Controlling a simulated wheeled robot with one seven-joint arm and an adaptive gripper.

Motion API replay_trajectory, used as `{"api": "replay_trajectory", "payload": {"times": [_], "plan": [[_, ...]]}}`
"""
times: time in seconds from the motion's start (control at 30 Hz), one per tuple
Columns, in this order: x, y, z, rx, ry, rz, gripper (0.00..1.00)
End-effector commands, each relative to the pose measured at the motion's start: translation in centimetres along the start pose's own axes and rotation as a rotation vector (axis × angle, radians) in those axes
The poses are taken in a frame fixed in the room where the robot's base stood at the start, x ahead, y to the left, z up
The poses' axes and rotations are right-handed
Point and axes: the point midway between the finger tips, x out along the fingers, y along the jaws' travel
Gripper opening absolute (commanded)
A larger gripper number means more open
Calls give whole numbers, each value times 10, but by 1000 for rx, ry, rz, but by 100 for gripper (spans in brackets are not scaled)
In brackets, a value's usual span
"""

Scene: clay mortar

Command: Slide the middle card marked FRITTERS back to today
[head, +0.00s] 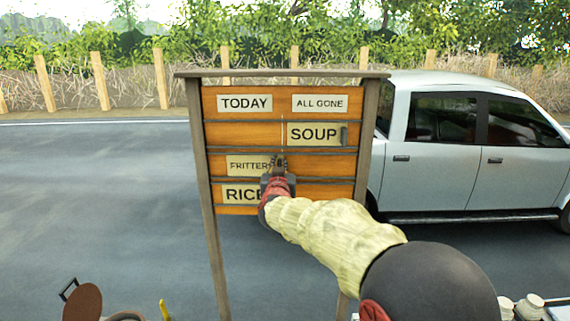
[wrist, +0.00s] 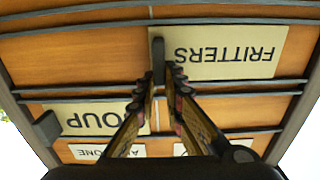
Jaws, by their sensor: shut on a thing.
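The FRITTERS card (head: 246,166) sits in the middle row of the orange board, in the left column under the TODAY label (head: 244,103). It also shows upside down in the wrist view (wrist: 222,50). Its right end is near the thin vertical centre line. My gripper (head: 279,165) is at that end and hides part of it in the head view. In the wrist view my gripper (wrist: 168,76) is shut on the card's dark upright handle (wrist: 158,58).
The SOUP card (head: 313,134) is in the row above, under the ALL GONE label (head: 320,103). The RICE card (head: 240,194) is in the row below at left, partly hidden by my gripper. Dark rails separate the rows. The middle row looks clear right of my gripper.

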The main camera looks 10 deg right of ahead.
Motion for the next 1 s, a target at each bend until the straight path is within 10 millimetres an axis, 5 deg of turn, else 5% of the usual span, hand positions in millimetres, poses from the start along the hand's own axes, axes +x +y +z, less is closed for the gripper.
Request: {"api": "replay_trajectory", "payload": {"times": [0.2,0.67,0.7,1.0], "plan": [[0,-21,0,-1,-3,-2,0],[0,-27,0,-1,-2,-3,0],[0,-27,0,-1,-2,-3,12],[0,-26,0,-1,-1,-2,29]]}}
